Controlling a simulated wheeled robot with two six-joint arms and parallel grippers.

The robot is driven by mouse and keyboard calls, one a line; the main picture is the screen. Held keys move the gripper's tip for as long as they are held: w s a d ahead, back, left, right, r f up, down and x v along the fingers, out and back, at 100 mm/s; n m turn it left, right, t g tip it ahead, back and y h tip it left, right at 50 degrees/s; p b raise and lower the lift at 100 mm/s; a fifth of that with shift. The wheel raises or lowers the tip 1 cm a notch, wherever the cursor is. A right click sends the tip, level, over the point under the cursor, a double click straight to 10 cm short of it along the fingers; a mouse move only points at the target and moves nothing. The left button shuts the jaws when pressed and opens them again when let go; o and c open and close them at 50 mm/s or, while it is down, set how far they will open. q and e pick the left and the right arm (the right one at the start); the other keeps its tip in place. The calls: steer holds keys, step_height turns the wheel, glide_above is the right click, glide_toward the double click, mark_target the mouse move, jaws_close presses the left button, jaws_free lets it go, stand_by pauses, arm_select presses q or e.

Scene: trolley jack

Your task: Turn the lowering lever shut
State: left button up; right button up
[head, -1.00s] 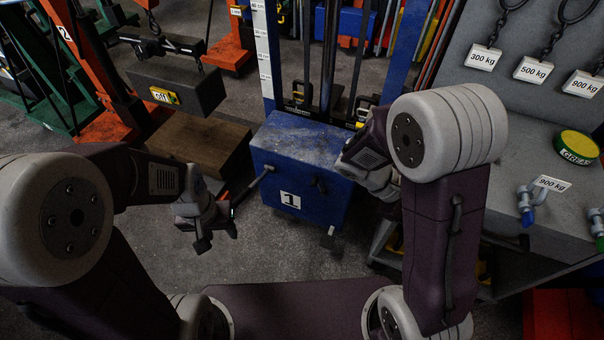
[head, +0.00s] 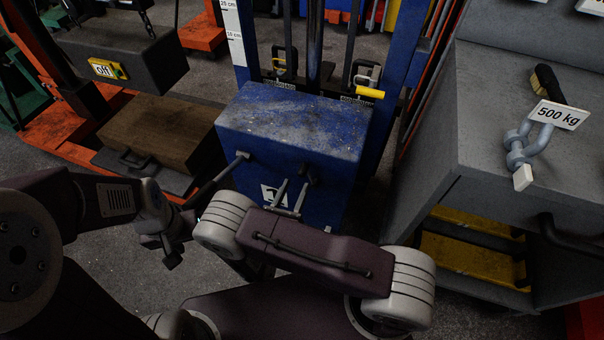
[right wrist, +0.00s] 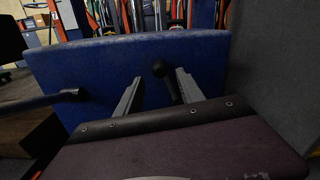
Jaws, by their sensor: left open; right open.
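The blue jack body (head: 290,125) with a label "1" stands at the centre of the head view. A small black-knobbed lever (head: 308,174), which looks like the lowering lever, sticks out of its front. My right gripper (head: 292,196) is open in front of that face, its fingers pointing at it. In the right wrist view the lever's black knob (right wrist: 160,68) shows between the two fingertips of my right gripper (right wrist: 158,78); I cannot tell whether they touch. My left gripper (head: 168,245) is open at the left, near the lower end of a dark rod (head: 222,174) from the jack's left side.
A grey bench (head: 500,110) with a shackle (head: 525,145) tagged "500 kg" stands close on the right. A brown block (head: 160,130) and a dark block marked "off" (head: 125,65) are at the left. Blue uprights (head: 240,35) rise behind the jack.

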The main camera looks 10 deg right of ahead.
mark_target(303, 172)
steer(key=b+x, duration=0.1)
steer(key=x, duration=0.5)
steer(key=shift+w+d+f+b, duration=0.1)
steer(key=shift+d+b, duration=0.05)
steer(key=shift+b, duration=0.15)
steer(key=shift+w+d, duration=0.15)
steer(key=shift+w, duration=0.1)
jaws_close()
stand_by(0.8)
